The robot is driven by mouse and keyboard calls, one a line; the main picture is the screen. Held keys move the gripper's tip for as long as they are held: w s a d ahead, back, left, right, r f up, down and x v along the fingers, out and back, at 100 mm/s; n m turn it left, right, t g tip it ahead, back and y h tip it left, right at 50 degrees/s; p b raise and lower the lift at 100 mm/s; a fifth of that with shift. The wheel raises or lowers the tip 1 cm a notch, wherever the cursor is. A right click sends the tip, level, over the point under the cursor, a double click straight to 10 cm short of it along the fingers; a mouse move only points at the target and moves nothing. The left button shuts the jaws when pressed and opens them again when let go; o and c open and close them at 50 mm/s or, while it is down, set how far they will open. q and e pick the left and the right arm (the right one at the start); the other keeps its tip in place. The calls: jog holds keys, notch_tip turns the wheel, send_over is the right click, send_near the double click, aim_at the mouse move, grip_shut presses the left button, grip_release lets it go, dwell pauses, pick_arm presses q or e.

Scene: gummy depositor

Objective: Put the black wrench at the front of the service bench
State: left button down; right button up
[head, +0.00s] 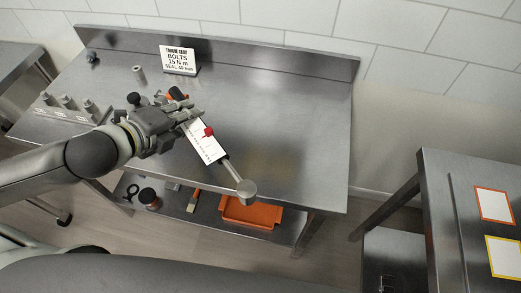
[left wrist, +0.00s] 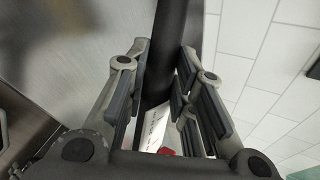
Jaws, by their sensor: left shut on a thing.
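The black wrench (left wrist: 156,72) is held in my left gripper (head: 192,114). It has a white scale plate with a red pointer (head: 209,132), a grey shaft and a round grey head (head: 246,189). It slants from upper left to lower right, with its head over the bench's front edge in the picture. In the left wrist view, the fingers of my left gripper (left wrist: 163,85) stand on both sides of the dark bar. The service bench (head: 290,130) is below; I cannot tell the exact gap. My right gripper is not in view.
A torque card (head: 179,60) stands at the back, near a small cylinder (head: 139,74). A rack with several pegs (head: 68,107) is at left. An orange part (head: 170,97) shows behind the gripper. An orange tray (head: 249,213) lies on the lower shelf. The bench's right half is clear.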

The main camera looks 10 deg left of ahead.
pick_arm(q)
jog(key=shift+s+d+f+m+h, duration=0.3)
jog(key=shift+s+d, duration=0.15)
jog(key=shift+d, duration=0.1)
jog(key=shift+w+d+f, duration=0.15)
jog(key=shift+w+d, duration=0.15)
jog(key=shift+w, duration=0.2)
jog(key=w+d+f+p, duration=0.1)
jog(key=w+d+f, duration=0.3)
jog(key=w+d+f+p, duration=0.2)
jog(key=w+d+f, duration=0.1)
jog(key=w+f, duration=0.1)
jog(key=shift+w+d+f, duration=0.1)
jog(key=shift+w+d, duration=0.2)
jog(key=shift+d, duration=0.1)
jog(key=shift+w+d+f+p, duration=0.2)
jog(key=shift+w+f+p, duration=0.1)
jog(key=shift+f, duration=0.15)
notch_tip(320, 180, down, 3)
jog(key=shift+w+d+r+p, duration=0.1)
jog(key=shift+d+p, duration=0.05)
jog(key=shift+p, duration=0.45)
jog(key=shift+f, duration=0.3)
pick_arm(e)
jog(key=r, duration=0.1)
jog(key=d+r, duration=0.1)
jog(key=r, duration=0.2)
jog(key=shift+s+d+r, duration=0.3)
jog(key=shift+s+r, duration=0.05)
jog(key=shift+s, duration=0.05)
